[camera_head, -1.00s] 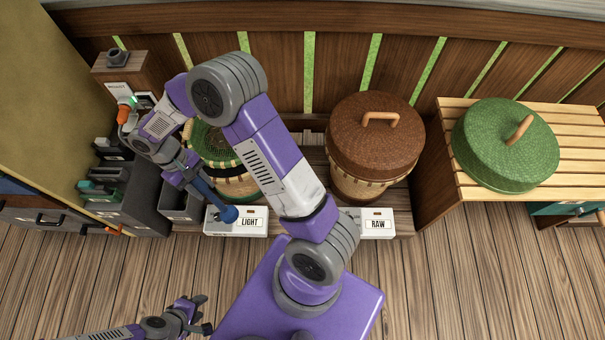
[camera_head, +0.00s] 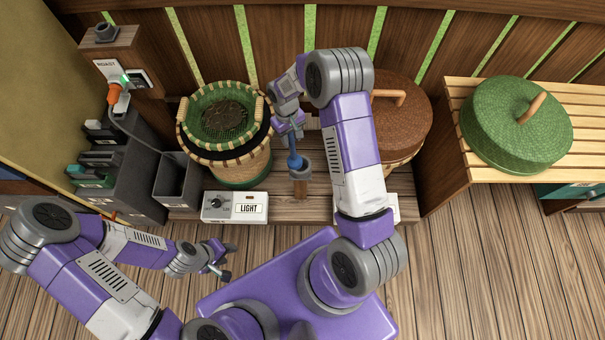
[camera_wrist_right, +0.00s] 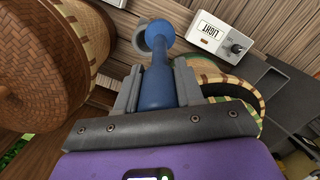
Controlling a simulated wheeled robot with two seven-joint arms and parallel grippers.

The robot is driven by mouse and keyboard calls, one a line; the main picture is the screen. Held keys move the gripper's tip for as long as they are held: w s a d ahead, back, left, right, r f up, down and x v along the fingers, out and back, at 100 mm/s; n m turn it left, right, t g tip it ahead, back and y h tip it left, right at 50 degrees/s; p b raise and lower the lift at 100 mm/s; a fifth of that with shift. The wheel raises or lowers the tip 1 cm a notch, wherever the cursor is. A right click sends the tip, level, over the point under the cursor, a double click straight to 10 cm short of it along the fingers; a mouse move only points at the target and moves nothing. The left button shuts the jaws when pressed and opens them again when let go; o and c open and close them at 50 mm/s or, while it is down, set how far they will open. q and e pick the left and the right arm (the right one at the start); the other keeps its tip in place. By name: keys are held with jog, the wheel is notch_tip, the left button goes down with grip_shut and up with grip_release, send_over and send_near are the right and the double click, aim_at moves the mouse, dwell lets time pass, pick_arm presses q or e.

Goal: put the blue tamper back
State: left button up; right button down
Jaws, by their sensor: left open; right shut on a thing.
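My right gripper (camera_head: 291,130) is shut on the blue tamper (camera_head: 295,160), which points down between the two baskets. The tamper also shows in the right wrist view (camera_wrist_right: 159,85), its shaft between the fingers (camera_wrist_right: 158,90). Its far end is at a grey round cup (camera_head: 302,171) on a short wooden post, overlapping the cup in the picture. The cup's rim shows behind the tamper in the wrist view (camera_wrist_right: 144,42). I cannot tell whether the tamper is inside the cup or above it. My left gripper (camera_head: 222,262) is open and empty over the floor at lower left.
A green-lined basket (camera_head: 223,155) stands left of the tamper, and a brown lidded basket (camera_head: 405,130) stands right, partly behind my right arm. A white LIGHT box (camera_head: 235,206) is in front. A green lid (camera_head: 515,135) lies on a slatted bench (camera_head: 585,160).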

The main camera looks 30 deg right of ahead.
pick_arm(q)
notch_tip(320, 180, down, 6)
jog(key=b, duration=0.4)
jog(key=shift+r+b, duration=0.15)
jog(key=shift+b, duration=0.2)
pick_arm(e)
jog(key=w+d+f, duration=0.1)
jog(key=d+f, duration=0.1)
jog(key=f, duration=0.5)
jog(key=w+d+f+t, duration=0.1)
jog(key=d+f, duration=0.1)
jog(key=f, duration=0.6)
jog(key=shift+d+n, duration=0.25)
jog(key=shift+n, duration=0.05)
jog(key=shift+f, duration=0.2)
jog(key=c, duration=0.7)
grip_release()
jog(key=shift+r, duration=0.1)
